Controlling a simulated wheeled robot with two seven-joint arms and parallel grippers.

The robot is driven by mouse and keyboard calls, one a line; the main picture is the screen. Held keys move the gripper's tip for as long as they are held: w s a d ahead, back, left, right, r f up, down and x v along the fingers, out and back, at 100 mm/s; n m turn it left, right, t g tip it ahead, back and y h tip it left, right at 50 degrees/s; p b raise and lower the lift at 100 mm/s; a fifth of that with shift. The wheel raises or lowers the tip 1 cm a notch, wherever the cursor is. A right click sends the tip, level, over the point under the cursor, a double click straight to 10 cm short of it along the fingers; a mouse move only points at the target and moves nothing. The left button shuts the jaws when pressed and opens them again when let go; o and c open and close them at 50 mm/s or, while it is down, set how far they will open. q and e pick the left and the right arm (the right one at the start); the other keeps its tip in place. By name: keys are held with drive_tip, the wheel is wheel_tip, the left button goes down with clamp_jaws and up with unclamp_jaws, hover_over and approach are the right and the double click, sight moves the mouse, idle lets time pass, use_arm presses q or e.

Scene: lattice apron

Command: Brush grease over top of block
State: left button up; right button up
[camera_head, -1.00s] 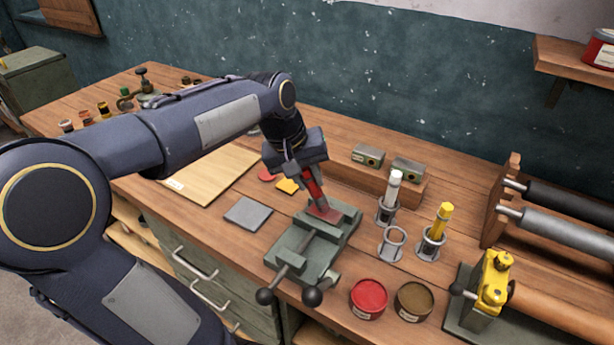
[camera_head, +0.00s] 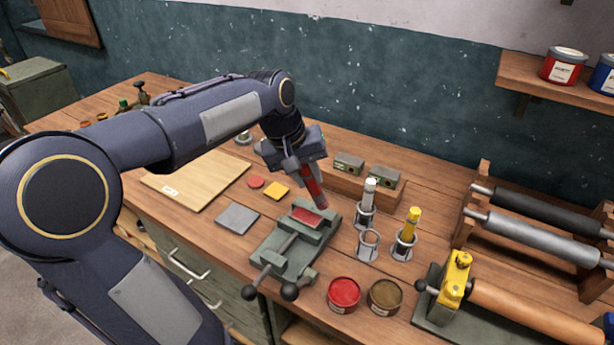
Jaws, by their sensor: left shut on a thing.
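My left gripper (camera_head: 299,169) is shut on a red-handled brush (camera_head: 313,187), which points down and slightly right. The block (camera_head: 306,216) with a red top sits in a grey-green vise (camera_head: 283,250) near the bench's front edge. The brush's lower end is just above or beside the block's far right edge; I cannot tell whether it touches. An open red tin (camera_head: 344,291) and an open brown tin (camera_head: 385,293) stand right of the vise. Which holds the grease I cannot tell. My right gripper is not in view.
An empty ring holder (camera_head: 368,247) stands right of the vise, near holders with a white-handled tool (camera_head: 368,193) and a yellow-handled tool (camera_head: 411,222). A roller rack (camera_head: 480,190) stands at right. A grey plate (camera_head: 237,218) and a board (camera_head: 196,179) lie left.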

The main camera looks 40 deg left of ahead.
use_arm(q)
wheel_tip(320, 180, up, 3)
drive_tip(key=shift+a+f+p, duration=0.1)
drive_tip(key=shift+f+p, duration=0.05)
drive_tip(key=shift+p, duration=0.85)
drive_tip(key=shift+r, duration=0.25)
drive_tip(key=shift+f, duration=0.1)
